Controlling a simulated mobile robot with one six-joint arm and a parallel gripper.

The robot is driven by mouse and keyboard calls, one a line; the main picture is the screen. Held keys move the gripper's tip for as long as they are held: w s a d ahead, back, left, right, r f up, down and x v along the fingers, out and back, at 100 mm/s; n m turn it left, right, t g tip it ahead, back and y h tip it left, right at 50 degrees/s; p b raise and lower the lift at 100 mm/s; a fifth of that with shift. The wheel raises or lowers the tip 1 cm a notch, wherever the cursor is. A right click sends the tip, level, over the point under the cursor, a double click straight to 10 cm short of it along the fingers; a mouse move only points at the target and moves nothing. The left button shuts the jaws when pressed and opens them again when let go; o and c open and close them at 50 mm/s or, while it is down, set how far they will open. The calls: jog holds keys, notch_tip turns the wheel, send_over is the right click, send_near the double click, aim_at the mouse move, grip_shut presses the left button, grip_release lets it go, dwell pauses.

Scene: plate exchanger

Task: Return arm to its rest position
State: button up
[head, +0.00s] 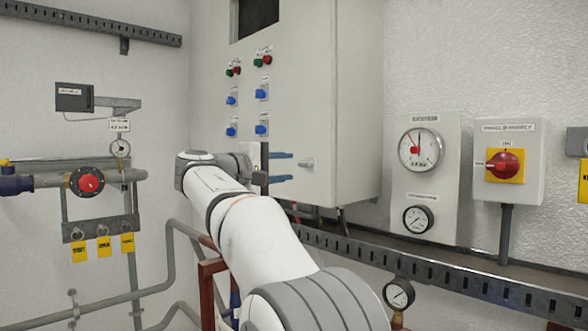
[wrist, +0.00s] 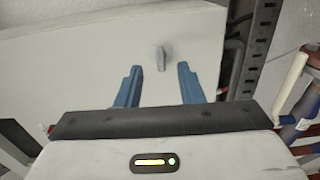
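My gripper (wrist: 158,84) has two blue fingers that stand well apart in the wrist view, with nothing held between them. In the head view my gripper (head: 282,168) is at the end of my outstretched white arm, in front of the lower part of a grey control cabinet (head: 345,100). A small grey door handle (head: 306,163) on the cabinet is just right of the fingertips. The same handle (wrist: 161,58) shows beyond and between the fingers in the wrist view. I cannot tell the exact gap to the cabinet.
A gauge panel (head: 398,190) and a red rotary switch (head: 505,164) are on the right wall. A perforated cable tray (head: 450,278) runs below them, near a lower gauge (head: 398,293). A red valve wheel (head: 87,181) and pipes are at left.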

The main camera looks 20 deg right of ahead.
jog(key=shift+s+a, duration=0.1)
jog(key=shift+a, duration=0.05)
dwell(0.3)
jog(key=s+a+f+m+g+y+p, duration=0.1)
jog(key=s+a+f+y, duration=0.3)
jog(key=s+f, duration=0.6)
jog(key=s+a+f+m+g+y+p, duration=0.1)
jog(key=s+a+f+y+p, duration=0.2)
jog(key=s+f+y, duration=0.4)
jog(key=s+a+f+m+g+y+p, duration=0.1)
jog(key=s+a+f+y, duration=0.3)
jog(key=s+f, duration=1)
notch_tip(320, 180, down, 6)
jog(key=shift+a+f+m+g+y+p, duration=0.2)
jog(key=shift+a+m+g+y+p, duration=0.15)
jog(key=shift+y+p, duration=0.45)
